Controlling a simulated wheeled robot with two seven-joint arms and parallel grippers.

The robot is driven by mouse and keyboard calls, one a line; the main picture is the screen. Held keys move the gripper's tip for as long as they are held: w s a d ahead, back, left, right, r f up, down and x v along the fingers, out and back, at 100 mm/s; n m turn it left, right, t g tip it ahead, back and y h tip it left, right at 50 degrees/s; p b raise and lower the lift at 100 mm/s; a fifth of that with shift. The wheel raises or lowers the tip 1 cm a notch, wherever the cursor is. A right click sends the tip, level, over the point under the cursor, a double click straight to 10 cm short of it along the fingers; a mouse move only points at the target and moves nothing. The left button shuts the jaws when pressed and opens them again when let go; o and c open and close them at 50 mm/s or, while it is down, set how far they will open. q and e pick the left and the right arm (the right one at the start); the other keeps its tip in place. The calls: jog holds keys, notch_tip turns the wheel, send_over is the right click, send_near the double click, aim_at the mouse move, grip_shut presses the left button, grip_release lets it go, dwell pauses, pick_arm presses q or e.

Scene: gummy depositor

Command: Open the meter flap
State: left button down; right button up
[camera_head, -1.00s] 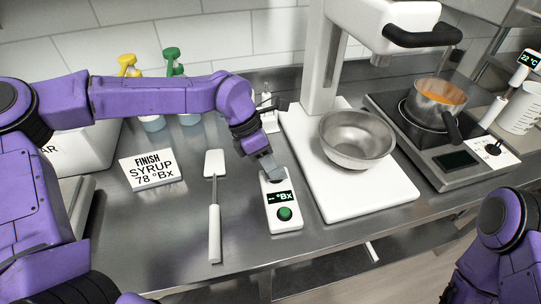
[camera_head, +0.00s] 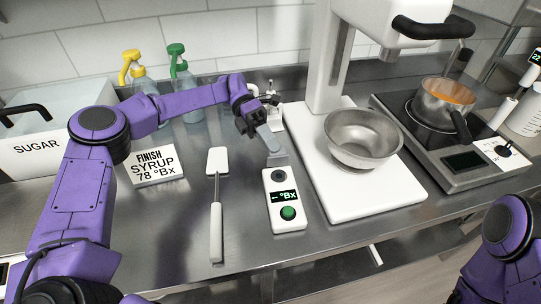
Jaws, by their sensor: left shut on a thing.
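The meter (camera_head: 285,215) is a white handheld box on the steel counter, with a lit "-- °Bx" display and a round green button. A dark round well (camera_head: 278,175) shows uncovered near its far end. The meter flap (camera_head: 279,159) looks like a small grey plate raised at that far end, partly hidden by the fingers. My left gripper (camera_head: 272,143) is just beyond the meter's far end, fingers pointing down, shut on the flap. The exact contact is too small to see clearly. My right gripper is out of view; only part of my right arm shows at lower right.
A white spatula (camera_head: 216,205) and a syrup sign (camera_head: 156,166) lie left of the meter. A white stand with a steel bowl (camera_head: 361,140) is on the right, beside a hotplate with a pot (camera_head: 445,105).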

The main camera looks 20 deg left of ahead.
pick_arm(q)
jog(key=shift+w+a+f+n+g+h+b, duration=0.25)
jog(key=shift+g+h+b, duration=0.2)
jog(key=shift+b, duration=0.4)
jog(key=shift+w+a+f+n+g+h+b, duration=0.15)
jog(key=shift+w+g+h+b, duration=0.25)
jog(key=shift+b, duration=0.45)
jog(key=shift+s, duration=0.1)
jog(key=c, duration=1.2)
grip_release()
jog(key=shift+o, duration=0.2)
jog(key=shift+d, duration=0.1)
jog(key=shift+r, duration=0.15)
